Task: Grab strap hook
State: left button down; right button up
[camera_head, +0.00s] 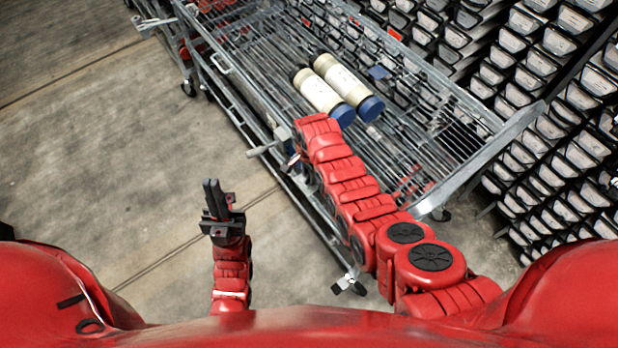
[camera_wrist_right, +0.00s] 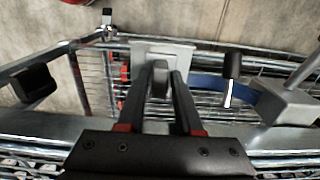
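My right gripper (camera_wrist_right: 163,82) is open in the right wrist view, its two dark fingers apart. A small grey rounded piece (camera_wrist_right: 160,80) shows between them, and I cannot tell whether they touch it. Beyond it is a light grey plate (camera_wrist_right: 175,49). A blue strap (camera_wrist_right: 212,86) runs right from there to a grey bracket; I cannot make out clearly which part is its hook. In the head view my right arm covers this gripper, at the near side of the metal cart (camera_head: 240,92). My left gripper (camera_head: 213,183) hangs over the floor, away from the cart; its fingers look close together.
Two cream core tubes with blue ends (camera_head: 320,90) (camera_head: 346,84) lie on the cart's slats. A lever handle (camera_head: 263,149) sticks out from the cart's side. Racks of grey trays (camera_head: 560,120) stand at the right. The concrete floor (camera_head: 90,140) at left is clear.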

grip_shut()
jog(key=shift+r, duration=0.15)
